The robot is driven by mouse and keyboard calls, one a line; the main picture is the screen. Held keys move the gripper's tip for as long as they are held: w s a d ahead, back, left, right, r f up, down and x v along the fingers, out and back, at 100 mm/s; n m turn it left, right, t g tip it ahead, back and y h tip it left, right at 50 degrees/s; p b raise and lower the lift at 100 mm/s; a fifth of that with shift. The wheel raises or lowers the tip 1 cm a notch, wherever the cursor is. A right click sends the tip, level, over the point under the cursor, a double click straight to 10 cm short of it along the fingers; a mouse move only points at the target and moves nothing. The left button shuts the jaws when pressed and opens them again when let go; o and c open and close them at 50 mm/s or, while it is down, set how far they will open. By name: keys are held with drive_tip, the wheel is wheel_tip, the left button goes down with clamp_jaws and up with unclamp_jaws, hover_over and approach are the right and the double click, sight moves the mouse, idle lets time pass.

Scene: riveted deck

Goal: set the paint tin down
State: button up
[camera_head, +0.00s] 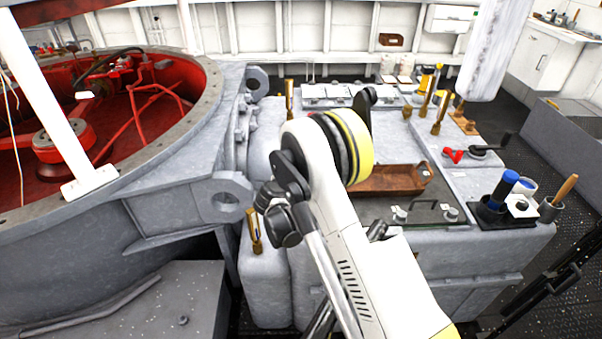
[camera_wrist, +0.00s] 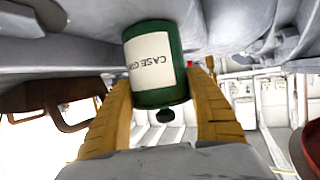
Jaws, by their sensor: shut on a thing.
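The paint tin (camera_wrist: 160,92) is a green cylinder with a white label, partly readable as "CASE G…". It shows in the middle of the wrist view, upside down in the picture. My gripper (camera_wrist: 165,84) is shut on it, with a tan finger on each side. A grey surface lies close to the tin's upper end in the picture; I cannot tell whether they touch. In the head view my white arm hides the gripper and the tin.
A rusty brown tray (camera_head: 388,180) lies on the grey casing, right of my arm. A blue-topped cylinder (camera_head: 503,189) stands at the casing's right end. Brass posts (camera_head: 440,112) and a red-handled part (camera_head: 453,155) stand up. The large red-lined pit (camera_head: 130,120) is left.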

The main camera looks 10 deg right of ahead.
drive_tip(key=o, duration=1.4)
drive_tip(key=shift+s+a+r, duration=0.1)
drive_tip(key=shift+r, duration=0.2)
drive_tip(key=p+v, duration=0.4)
drive_tip(key=v, duration=0.8)
drive_tip(key=s+d+r+n+g+y, duration=0.2)
drive_tip(key=s+d+r, duration=0.2)
drive_tip(key=s+r, duration=0.3)
drive_tip(key=s+d+r+n+g+y, duration=0.1)
drive_tip(key=s+d+r, duration=0.3)
drive_tip(key=r, duration=0.5)
drive_tip(key=s+r+n+y, duration=0.1)
drive_tip(key=s+n+y, duration=0.1)
drive_tip(key=s, duration=0.8)
drive_tip(key=s+a+r+n+g+y, duration=0.1)
drive_tip(key=s+y, duration=0.1)
drive_tip(key=s, duration=0.9)
drive_tip(key=shift+a+r+n, duration=0.25)
drive_tip(key=shift+r+n, duration=0.05)
drive_tip(key=shift+n, duration=0.1)
